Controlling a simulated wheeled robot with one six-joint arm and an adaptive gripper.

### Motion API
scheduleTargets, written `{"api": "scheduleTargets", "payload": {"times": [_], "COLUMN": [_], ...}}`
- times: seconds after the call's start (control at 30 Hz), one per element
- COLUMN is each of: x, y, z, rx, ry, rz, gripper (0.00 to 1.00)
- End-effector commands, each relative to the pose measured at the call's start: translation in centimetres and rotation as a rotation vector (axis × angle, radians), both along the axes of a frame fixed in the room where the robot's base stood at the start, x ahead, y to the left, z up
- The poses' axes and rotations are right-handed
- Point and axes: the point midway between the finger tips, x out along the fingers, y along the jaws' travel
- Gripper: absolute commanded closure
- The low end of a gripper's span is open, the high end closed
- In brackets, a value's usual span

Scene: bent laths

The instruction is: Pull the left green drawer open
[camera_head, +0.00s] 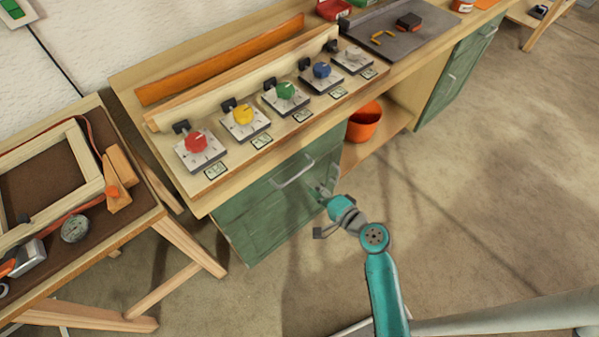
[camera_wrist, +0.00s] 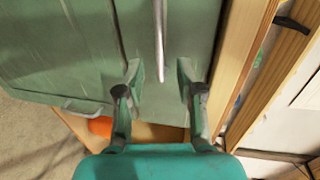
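The left green drawer (camera_head: 265,213) is at the front of the wooden bench, below the row of dials, and its front looks flush with the bench. Its pale bar handle (camera_head: 293,172) is near the top of the front. My gripper (camera_head: 322,190) is just right of the handle in the head view, close to the drawer front. In the wrist view my gripper (camera_wrist: 158,68) is open, with two spread fingers and nothing held. The handle (camera_wrist: 159,35) runs between the lines of the fingers there; I cannot tell whether the fingertips reach around it.
An orange bucket (camera_head: 364,122) sits on the open shelf right of the drawer. A second green front (camera_head: 457,75) with a handle is farther right. Dial boxes (camera_head: 201,148) line the bench top. A wooden side table (camera_head: 150,205) stands at left. Floor in front is clear.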

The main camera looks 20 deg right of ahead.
Motion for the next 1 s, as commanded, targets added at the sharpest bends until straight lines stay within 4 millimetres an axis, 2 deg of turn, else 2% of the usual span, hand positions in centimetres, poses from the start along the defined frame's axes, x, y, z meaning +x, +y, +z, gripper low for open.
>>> {"api": "scheduleTargets", "payload": {"times": [0.2, 0.4, 0.6, 0.9, 1.0], "x": [3.8, 6.4, 7.5, 7.7, 7.7], "y": [1.3, 2.1, 2.5, 2.5, 2.5], "z": [-0.8, -1.4, -1.7, -1.7, -1.7], "rx": [-0.001, -0.002, -0.002, -0.002, -0.002], "ry": [0.0, 0.0, 0.002, 0.002, 0.002], "rz": [0.002, 0.002, -0.001, -0.001, -0.001], "gripper": [0.63, 0.63, 0.63, 0.63, 0.88]}}
